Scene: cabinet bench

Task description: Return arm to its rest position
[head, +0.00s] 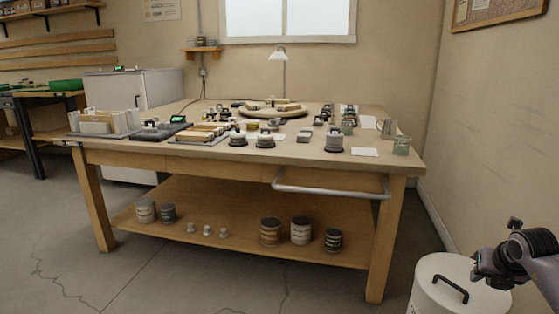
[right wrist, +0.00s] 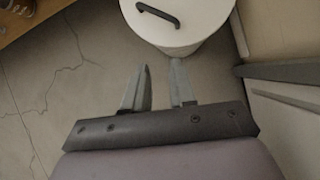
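My right arm comes in at the lower right of the head view, and its gripper (head: 480,272) is in front of the white bin. In the right wrist view the two fingers of my right gripper (right wrist: 158,88) stand apart with bare floor and the bin's edge showing between and beyond them. It is open and holds nothing. My left arm and gripper do not show in either view.
A white bin (head: 434,297) with a black-handled lid stands beside my right gripper; it also shows in the right wrist view (right wrist: 190,22). A wooden bench (head: 300,157), crowded with jars and blocks, stands ahead. Bare floor (head: 200,280) lies before it. A wall (head: 490,130) closes the right.

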